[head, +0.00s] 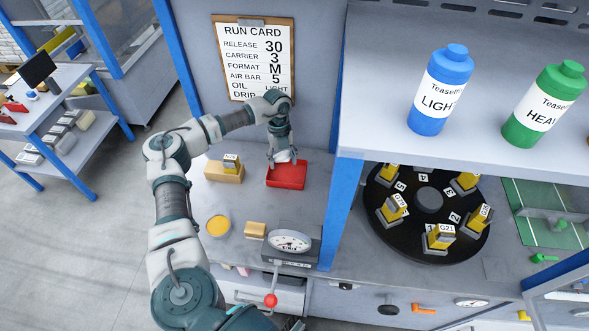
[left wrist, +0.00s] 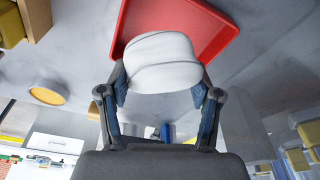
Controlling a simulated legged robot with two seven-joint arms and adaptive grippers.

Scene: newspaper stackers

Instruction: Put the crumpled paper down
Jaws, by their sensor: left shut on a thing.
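My left gripper (head: 283,160) points down over a small red tray (head: 287,180) on the grey bench. In the left wrist view the left gripper (left wrist: 162,82) is shut on the crumpled paper (left wrist: 163,62), a white rounded wad, with one finger on each side. The red tray (left wrist: 215,25) shows right behind the paper. I cannot tell whether the paper touches the tray. In the head view the paper is mostly hidden by the gripper. My right gripper does not show.
A tan block (head: 224,173) stands left of the tray. A yellow round dish (head: 218,226) and a dial gauge (head: 290,242) are nearer the front. A blue post (head: 340,215) and a shelf with bottles (head: 440,90) bound the right side. A run card (head: 257,60) hangs behind.

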